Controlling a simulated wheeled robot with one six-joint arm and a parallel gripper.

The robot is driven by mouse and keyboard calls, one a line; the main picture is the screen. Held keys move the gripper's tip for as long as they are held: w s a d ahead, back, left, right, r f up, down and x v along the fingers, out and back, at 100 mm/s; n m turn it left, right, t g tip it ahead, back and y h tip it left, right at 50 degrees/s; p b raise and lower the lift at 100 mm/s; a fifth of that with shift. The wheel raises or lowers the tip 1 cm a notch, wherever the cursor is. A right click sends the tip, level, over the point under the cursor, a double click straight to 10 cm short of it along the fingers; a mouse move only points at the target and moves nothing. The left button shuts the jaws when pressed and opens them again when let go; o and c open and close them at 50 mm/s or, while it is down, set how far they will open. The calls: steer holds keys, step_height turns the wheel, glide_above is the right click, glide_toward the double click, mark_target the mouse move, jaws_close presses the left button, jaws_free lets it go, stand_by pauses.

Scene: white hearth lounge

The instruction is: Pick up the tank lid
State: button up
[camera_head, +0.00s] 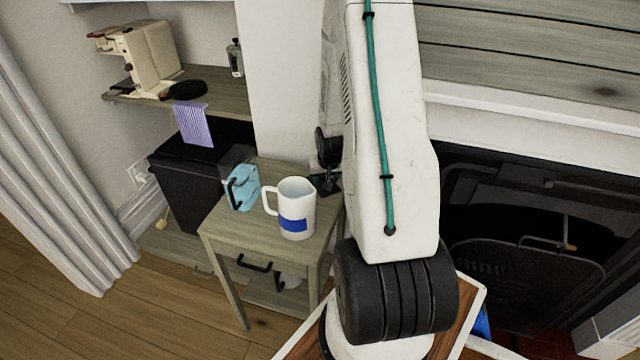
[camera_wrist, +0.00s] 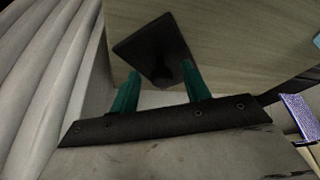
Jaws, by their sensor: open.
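The tank lid (camera_wrist: 148,43) appears to be the dark square plate with a short knob in the wrist view, set against a pale wooden surface. My gripper (camera_wrist: 160,70) is open, with one green finger on each side of the knob. The knob lies in the gap between the fingertips. I cannot tell whether either finger touches it.
A small wooden table (camera_head: 230,222) holds a white mug with a blue band (camera_head: 297,222) and a light-blue container (camera_head: 243,190). A cream machine (camera_head: 150,55) stands on a wall shelf (camera_head: 228,92), with a purple cloth (camera_head: 193,126) hanging below. A black bin (camera_head: 185,200) stands beneath. Curtains (camera_head: 50,170) hang left.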

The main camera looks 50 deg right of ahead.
steer(key=shift+a, duration=0.1)
jaws_close()
steer(key=shift+w, duration=0.1)
